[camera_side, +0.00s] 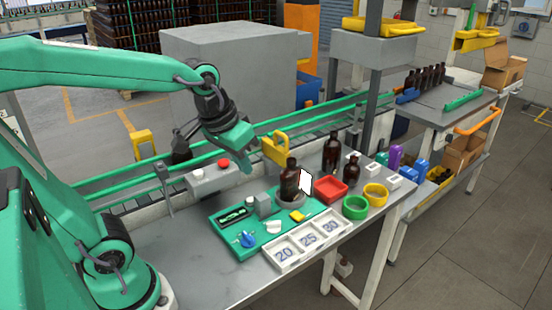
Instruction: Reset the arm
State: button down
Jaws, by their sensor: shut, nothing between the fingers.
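My gripper (240,140) hangs at the end of the bent teal arm, above the back of the bench, up and left of the bottles. It is shut and empty, apart from everything on the bench. One amber bottle (289,181) with a white label stands upright in a grey round holder on the green tray (229,239). Two more amber bottles, a tall one (332,154) and a smaller one (351,170), stand upright behind and to the right of it. The finger details are too small to make out.
A white tray (272,257) marked 20, 25, 30 lies at the front. A conveyor runs behind. The bench's front left (190,265) is clear.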

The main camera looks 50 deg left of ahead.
jog(key=s+m+t, duration=0.1)
jog(key=s, duration=0.5)
jog(key=shift+s+d+m+t, duration=0.2)
jog(key=shift+s+m+t, duration=0.05)
jog(key=shift+m+t, duration=0.05)
jog(key=c, duration=2.1)
grip_release()
jog(key=shift+r, duration=0.1)
